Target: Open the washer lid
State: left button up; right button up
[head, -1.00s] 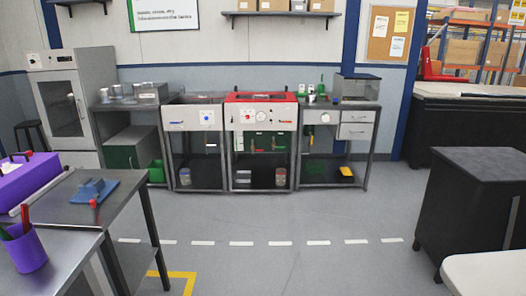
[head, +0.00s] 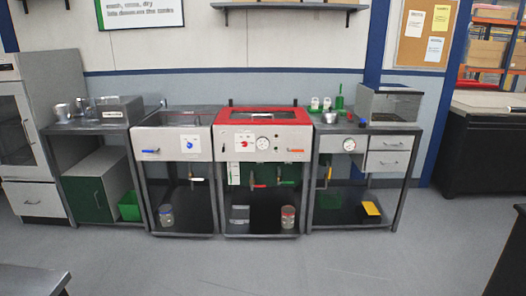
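A unit with a red top (head: 262,129) stands in the middle of the row against the wall. Its red lid frames a dark window and appears to lie flat and shut. I take it for the washer, but its label is too small to read. Its grey front panel (head: 262,155) has a red knob, a round gauge and an orange-red handle at right. A similar grey unit with a blue knob (head: 187,144) stands at its left, with a dark open-looking basin on top. Neither of my grippers shows in the head view.
A bench with drawers (head: 391,142) and a clear-sided box stands right of the red-topped unit. A bench with metal vessels (head: 65,109) and a tall cabinet (head: 22,130) stand left. A dark table corner (head: 35,280) is at bottom left. The floor in front is clear.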

aim_at(301, 116)
jog(key=i, duration=2.05)
jog(key=i+j+u, duration=0.05)
jog(key=j, duration=0.1)
